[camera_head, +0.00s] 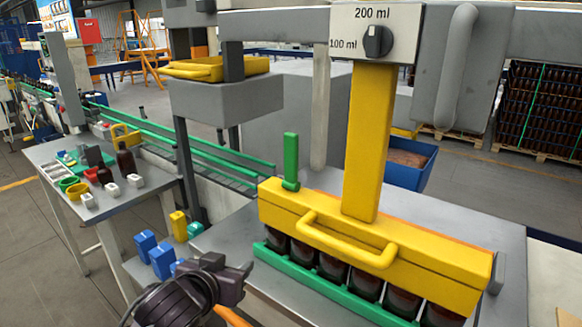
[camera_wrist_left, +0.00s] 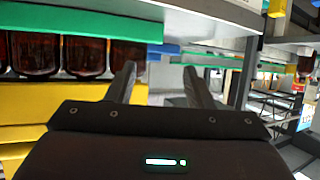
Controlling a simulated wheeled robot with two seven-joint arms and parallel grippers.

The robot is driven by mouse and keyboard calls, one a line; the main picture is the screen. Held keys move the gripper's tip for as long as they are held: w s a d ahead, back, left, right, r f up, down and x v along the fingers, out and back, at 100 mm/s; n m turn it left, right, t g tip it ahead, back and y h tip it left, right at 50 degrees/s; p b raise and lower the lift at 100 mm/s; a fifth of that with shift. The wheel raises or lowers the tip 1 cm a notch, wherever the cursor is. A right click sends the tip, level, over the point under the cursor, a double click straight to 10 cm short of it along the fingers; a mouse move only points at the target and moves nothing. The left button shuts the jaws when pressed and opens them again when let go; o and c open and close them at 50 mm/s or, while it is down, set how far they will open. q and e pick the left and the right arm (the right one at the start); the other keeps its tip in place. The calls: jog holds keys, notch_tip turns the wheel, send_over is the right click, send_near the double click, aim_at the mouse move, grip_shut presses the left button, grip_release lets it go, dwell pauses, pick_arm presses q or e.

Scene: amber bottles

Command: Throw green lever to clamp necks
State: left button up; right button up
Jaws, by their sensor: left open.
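The green lever (camera_head: 291,162) stands upright at the left end of the yellow clamp bar (camera_head: 350,238). Amber bottles (camera_head: 330,268) stand in a row under the bar, behind a low green rail (camera_head: 330,293); their necks are hidden by the bar. My left gripper (camera_head: 246,272) is left of and below the lever, near the left end of the rail, and apart from the lever. In the left wrist view its two fingers (camera_wrist_left: 160,88) are spread with nothing between them. Bottles (camera_wrist_left: 88,55) and the green rail (camera_wrist_left: 80,20) show there at the left. My right gripper is out of view.
A yellow post (camera_head: 370,145) rises from the bar to a dial (camera_head: 378,41) marked 100 ml and 200 ml. A yellow loop handle (camera_head: 345,240) juts from the bar's front. Blue blocks (camera_head: 160,258) stand left of my gripper. A side table (camera_head: 100,210) holds small items.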

pick_arm(q)
jog(key=w+d+r+m+t+h, duration=0.1)
jog(key=w+d+r+h, duration=0.1)
jog(key=r, duration=0.4)
jog(key=w+d+r+m+t+h, duration=0.1)
jog(key=d+r, duration=0.1)
jog(key=r, duration=0.5)
jog(key=m+h, duration=0.2)
jog(key=h, duration=0.2)
send_near(289, 138)
jog(key=x, duration=0.3)
jog(key=p+x, duration=0.1)
jog(key=x, duration=0.6)
jog(key=shift+w+d, duration=0.2)
jog(key=shift+w, duration=0.1)
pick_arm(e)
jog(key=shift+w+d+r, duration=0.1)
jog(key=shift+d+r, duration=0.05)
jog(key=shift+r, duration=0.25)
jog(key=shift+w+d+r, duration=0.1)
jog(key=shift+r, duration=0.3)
pick_arm(q)
grip_shut()
